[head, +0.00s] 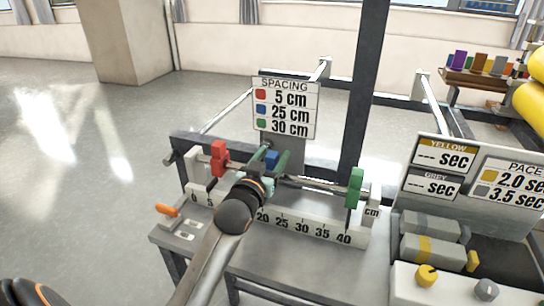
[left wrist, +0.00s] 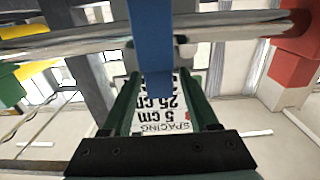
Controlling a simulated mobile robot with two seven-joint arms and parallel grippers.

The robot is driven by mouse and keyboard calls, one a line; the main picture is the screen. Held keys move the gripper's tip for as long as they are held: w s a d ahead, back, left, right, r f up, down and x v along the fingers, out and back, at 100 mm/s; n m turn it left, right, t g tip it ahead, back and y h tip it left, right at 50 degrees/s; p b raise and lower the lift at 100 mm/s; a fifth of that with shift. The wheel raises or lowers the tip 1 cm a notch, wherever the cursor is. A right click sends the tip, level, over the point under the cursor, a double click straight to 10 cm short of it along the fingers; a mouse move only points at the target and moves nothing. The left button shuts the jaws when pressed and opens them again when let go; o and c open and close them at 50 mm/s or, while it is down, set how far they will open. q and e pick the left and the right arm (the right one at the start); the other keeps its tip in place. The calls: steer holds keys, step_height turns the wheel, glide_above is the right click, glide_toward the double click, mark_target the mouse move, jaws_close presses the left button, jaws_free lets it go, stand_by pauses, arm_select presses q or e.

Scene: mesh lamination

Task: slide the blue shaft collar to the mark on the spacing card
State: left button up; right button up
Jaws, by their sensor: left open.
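The spacing card (head: 285,108) stands behind the rail and reads red 5 cm, blue 25 cm, green 30 cm. The blue shaft collar (head: 271,157) sits on the rail between the red collar (head: 219,158) and the green collar (head: 355,187). My left gripper (head: 277,164) is at the blue collar and open. In the left wrist view the blue collar (left wrist: 152,40) lies between the two fingers (left wrist: 160,85), with gaps on both sides. The scale (head: 300,225) shows 0, 5 and 20 to 40; my arm hides the middle marks. My right gripper is out of view.
A dark upright post (head: 364,90) rises behind the rail. At right stand a panel with yellow and grey timers (head: 437,170), grey blocks (head: 430,248) and a box with knobs (head: 445,290).

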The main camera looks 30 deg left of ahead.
arm_select(q)
steer(key=shift+c, duration=0.3)
jaws_close()
stand_by(1.1)
